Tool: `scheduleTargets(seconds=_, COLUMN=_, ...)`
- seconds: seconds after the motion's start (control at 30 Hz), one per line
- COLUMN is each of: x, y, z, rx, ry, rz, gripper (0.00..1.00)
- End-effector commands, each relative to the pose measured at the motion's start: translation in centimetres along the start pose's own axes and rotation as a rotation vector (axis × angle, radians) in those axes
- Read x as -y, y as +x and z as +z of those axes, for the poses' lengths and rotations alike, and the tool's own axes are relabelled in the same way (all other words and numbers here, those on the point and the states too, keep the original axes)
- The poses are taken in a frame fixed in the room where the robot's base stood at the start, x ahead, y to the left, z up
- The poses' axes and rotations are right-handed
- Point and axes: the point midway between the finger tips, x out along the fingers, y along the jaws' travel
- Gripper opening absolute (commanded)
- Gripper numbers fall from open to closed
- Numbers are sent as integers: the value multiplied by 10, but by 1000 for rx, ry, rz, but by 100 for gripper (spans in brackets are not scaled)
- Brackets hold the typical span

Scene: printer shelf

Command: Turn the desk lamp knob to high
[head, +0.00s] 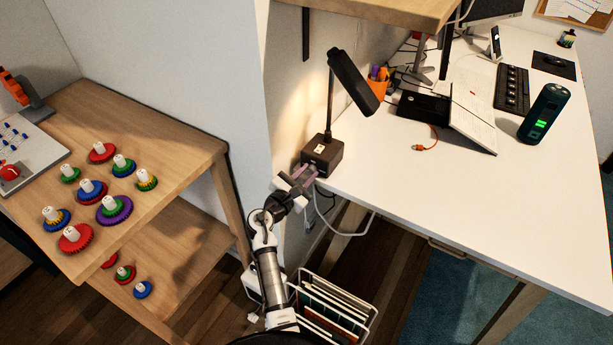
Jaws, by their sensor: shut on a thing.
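The black desk lamp (352,82) stands at the left front corner of the white desk, its head tilted over to the right. A warm glow shows on the wall beside it. Its square dark base (323,153) has a small white label on top. My gripper (303,176) is at the front left side of the base, with its jaws shut at the base's front face. The knob itself is hidden behind the jaws, and its setting cannot be read.
A white cable (348,233) hangs below the desk edge near my arm. A wire basket (335,300) with folders stands on the floor below. A wooden shelf (150,200) with coloured gears is at the left. An orange pen cup (378,86) stands behind the lamp. The desk's front right is clear.

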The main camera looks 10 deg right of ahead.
Motion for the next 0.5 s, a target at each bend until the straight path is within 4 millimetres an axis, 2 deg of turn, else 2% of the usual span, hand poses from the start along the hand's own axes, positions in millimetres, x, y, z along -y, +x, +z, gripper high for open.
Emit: scheduleTargets(seconds=0.5, x=1, y=-1, z=-4, rx=-24, ry=470, rz=-4, gripper=0)
